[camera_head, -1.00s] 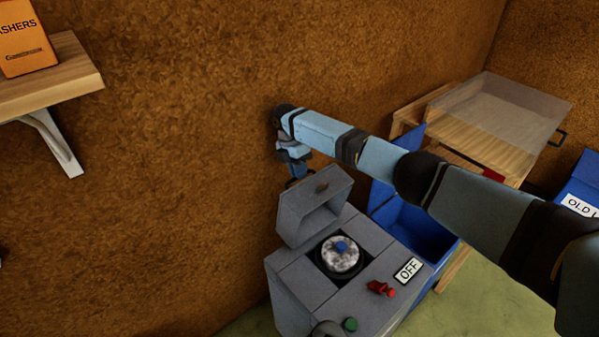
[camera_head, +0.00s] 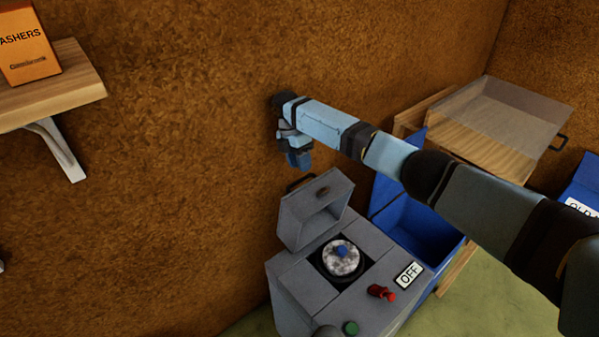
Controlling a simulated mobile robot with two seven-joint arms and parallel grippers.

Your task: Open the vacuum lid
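The grey vacuum machine (camera_head: 302,284) stands at the lower middle of the head view. Below the lid, a round opening holds a grey-white disc (camera_head: 341,261) with a blue knob. My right gripper (camera_head: 300,166) hangs just above the lid handle, apart from it, pointing down. Its fingers are too small to tell open from shut. My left gripper is not in view.
A red switch (camera_head: 381,292), an OFF label (camera_head: 409,275) and a green button (camera_head: 350,328) are on the machine's top. A blue bin (camera_head: 425,228) stands to its right, beside a wooden table (camera_head: 490,130) with a clear cover. A wooden shelf (camera_head: 60,85) holds an orange box (camera_head: 27,45).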

